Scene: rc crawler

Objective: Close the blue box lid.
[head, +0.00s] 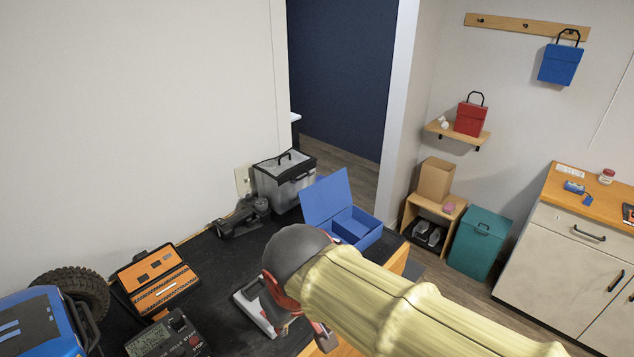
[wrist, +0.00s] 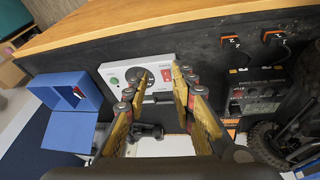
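The blue box (head: 360,228) stands open on the dark worktop near its far right corner. Its lid (head: 325,196) is raised and leans back toward the wall. In the wrist view the open box (wrist: 72,88) is at the left, with the flat lid panel (wrist: 68,134) below it. A small red and white item shows inside. My gripper (wrist: 155,85) is open and empty, with its fingers spread above a white device, apart from the box. In the head view my arm hides most of the gripper and a little of the box's front.
The white device with a red switch (head: 258,308) lies under my gripper. A grey toolbox (head: 284,182) stands behind the box. An orange case (head: 155,282), a meter (head: 165,338) and a tyre (head: 75,292) crowd the left. The floor lies beyond the worktop's wooden edge.

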